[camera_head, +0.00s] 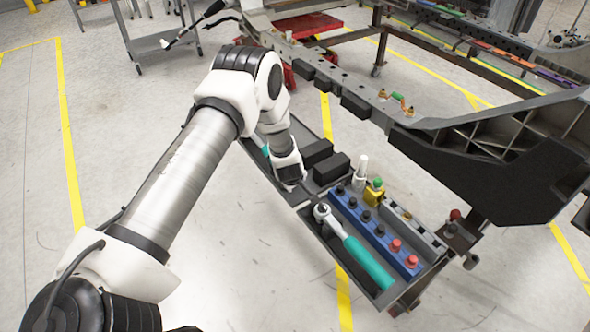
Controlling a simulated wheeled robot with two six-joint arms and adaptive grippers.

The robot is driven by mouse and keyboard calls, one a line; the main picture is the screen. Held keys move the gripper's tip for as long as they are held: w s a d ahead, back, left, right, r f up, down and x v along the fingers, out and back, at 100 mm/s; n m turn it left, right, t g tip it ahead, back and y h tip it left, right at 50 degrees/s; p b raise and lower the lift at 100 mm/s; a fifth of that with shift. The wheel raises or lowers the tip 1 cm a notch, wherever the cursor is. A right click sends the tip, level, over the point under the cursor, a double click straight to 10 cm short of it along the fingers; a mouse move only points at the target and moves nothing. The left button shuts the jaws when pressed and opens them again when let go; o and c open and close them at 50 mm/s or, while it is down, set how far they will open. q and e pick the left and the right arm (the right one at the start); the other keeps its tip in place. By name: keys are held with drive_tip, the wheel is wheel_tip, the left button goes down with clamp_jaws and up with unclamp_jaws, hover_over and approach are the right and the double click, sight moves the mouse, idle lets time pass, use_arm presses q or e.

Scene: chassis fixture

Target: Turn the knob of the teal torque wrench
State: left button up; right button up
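The teal torque wrench lies in the grey tray, with its teal handle (368,264) toward the lower right and its round metal ratchet head (322,212) toward the upper left. I cannot make out the knob on the head clearly. My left arm reaches in from the lower left. My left gripper (302,188) points down just above and left of the wrench head, and a small gap seems to lie between them. Its fingers are small, dark and mostly hidden by the wrist, so their opening does not show. My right gripper is not in view.
A blue socket rack (375,232) with black and red pieces stands beside the wrench. A white bottle (361,172), a yellow-green piece (375,190) and black blocks (330,168) are close by. The large grey chassis frame (440,118) rises behind the tray at right. Floor at left is clear.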

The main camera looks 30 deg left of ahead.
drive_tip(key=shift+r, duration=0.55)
use_arm(q)
drive_tip(key=o, duration=1.2)
drive_tip(key=shift+a, duration=0.1)
drive_tip(key=shift+c, duration=0.2)
drive_tip(key=v, duration=1.2)
drive_tip(key=shift+w, duration=0.1)
